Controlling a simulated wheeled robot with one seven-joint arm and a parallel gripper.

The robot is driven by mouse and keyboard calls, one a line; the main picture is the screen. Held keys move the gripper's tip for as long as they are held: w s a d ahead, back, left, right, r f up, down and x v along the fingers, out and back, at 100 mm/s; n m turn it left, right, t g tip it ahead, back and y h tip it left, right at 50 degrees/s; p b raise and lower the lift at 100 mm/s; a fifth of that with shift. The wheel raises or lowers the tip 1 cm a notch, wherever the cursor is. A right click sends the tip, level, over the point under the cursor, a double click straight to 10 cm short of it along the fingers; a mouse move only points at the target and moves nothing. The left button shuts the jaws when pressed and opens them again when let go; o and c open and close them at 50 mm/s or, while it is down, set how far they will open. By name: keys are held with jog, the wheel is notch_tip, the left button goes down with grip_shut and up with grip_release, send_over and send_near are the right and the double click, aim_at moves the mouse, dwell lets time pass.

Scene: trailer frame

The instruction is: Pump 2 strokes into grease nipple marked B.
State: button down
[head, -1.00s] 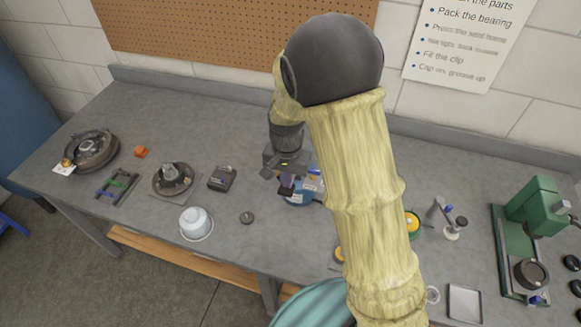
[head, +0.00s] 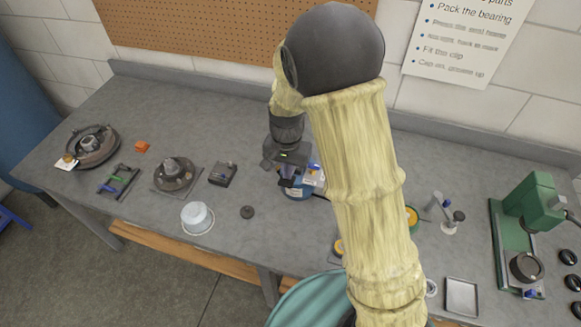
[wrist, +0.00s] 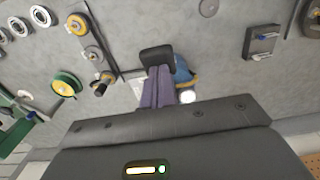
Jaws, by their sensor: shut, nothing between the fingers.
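My gripper (head: 287,182) points down over the middle of the bench, at a blue round item (head: 299,194) that it partly hides. In the wrist view, my shut, empty gripper (wrist: 157,60) lies across that blue item (wrist: 183,70), which has a tan-yellow edge and a white spot beside it. I cannot tell whether they touch. A white-and-blue labelled piece (head: 314,175) stands just right of the gripper in the head view. I cannot read a B mark or pick out a grease nipple in either view.
Left lie a dark drum (head: 93,146), a hub on a plate (head: 174,175), a small dark box (head: 223,173) and a white tub (head: 197,217). A green press (head: 527,235) and a metal tray (head: 462,297) stand right. My arm hides part of the bench.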

aim_at(287, 183)
jog(key=shift+s+a+f+b, duration=0.1)
jog(key=shift+s+f+b, duration=0.15)
jog(key=shift+f+b, duration=0.5)
jog(key=shift+f, duration=0.25)
jog(key=shift+s+f+b, duration=0.15)
jog(key=shift+f+b, duration=0.35)
jog(key=shift+f, duration=0.7)
jog(key=shift+w+r+p, duration=0.15)
jog(key=shift+r+p, duration=1.35)
jog(key=shift+r, duration=0.2)
jog(key=shift+w+r+p, duration=0.2)
jog(key=shift+r+p, duration=1.25)
jog(key=shift+r, duration=0.2)
jog(key=shift+w+r+p, duration=0.15)
jog(key=shift+r+p, duration=1.35)
jog(key=shift+r, duration=0.2)
